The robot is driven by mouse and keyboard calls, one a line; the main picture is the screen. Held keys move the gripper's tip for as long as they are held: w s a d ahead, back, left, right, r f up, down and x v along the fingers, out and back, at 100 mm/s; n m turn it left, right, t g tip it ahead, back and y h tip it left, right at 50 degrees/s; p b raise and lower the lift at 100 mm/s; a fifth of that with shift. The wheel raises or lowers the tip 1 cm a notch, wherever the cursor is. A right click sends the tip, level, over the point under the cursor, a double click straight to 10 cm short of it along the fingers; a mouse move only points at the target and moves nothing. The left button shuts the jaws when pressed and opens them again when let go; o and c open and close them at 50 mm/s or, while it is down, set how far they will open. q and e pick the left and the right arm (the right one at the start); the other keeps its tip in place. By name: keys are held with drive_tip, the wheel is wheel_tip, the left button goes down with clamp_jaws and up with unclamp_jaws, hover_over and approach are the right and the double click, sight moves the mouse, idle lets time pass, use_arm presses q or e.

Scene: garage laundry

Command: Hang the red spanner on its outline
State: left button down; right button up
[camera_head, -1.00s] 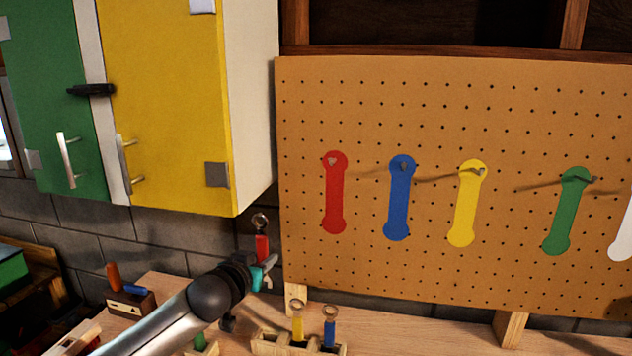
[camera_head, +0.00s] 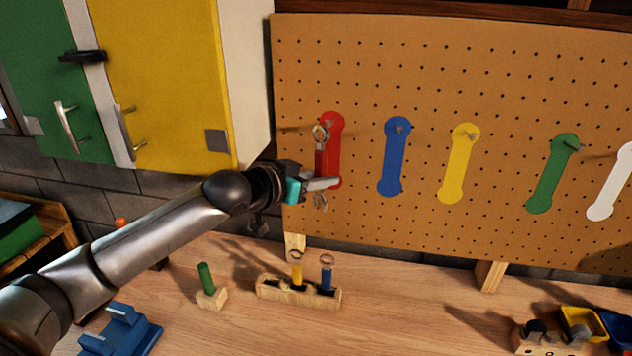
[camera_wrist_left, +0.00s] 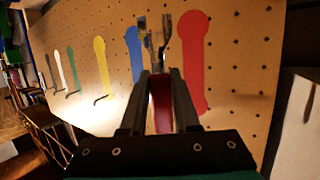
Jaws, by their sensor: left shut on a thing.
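My left gripper (camera_head: 322,184) is shut on the red spanner (camera_head: 320,160) and holds it upright in front of the pegboard. The spanner's ring end points up and its lower end shows below the fingers. In the head view it overlaps the left part of the red outline (camera_head: 335,150). In the left wrist view the spanner (camera_wrist_left: 161,103) stands between the fingers, and the red outline (camera_wrist_left: 191,62) is just right of it. A gap between spanner and board is hard to judge. The hook at the red outline is partly hidden. My right gripper is not in view.
Blue (camera_head: 393,160), yellow (camera_head: 458,168), green (camera_head: 550,178) and white outlines with hooks continue rightward on the pegboard (camera_head: 480,90). A yellow cabinet (camera_head: 160,80) hangs at left. Below, a wooden rack (camera_head: 270,290) holds yellow and blue spanners.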

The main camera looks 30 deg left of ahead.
use_arm(q)
drive_tip(key=shift+w+a+f+b, duration=0.1)
drive_tip(key=shift+w+a+b, duration=0.45)
drive_tip(key=shift+w, duration=0.65)
drive_tip(key=shift+w+a+f+b, duration=0.2)
drive_tip(key=shift+w+b, duration=0.5)
drive_tip(key=shift+w, duration=0.55)
drive_tip(key=shift+w+a+f+b, duration=0.1)
drive_tip(key=shift+w+a+b, duration=0.45)
drive_tip(key=shift+w, duration=0.65)
drive_tip(key=shift+w+f, duration=0.15)
drive_tip(key=shift+w, duration=0.2)
drive_tip(key=shift+f, duration=0.15)
drive_tip(key=shift+f, duration=0.3)
drive_tip(key=c, duration=0.6)
unclamp_jaws()
drive_tip(key=shift+s, duration=0.15)
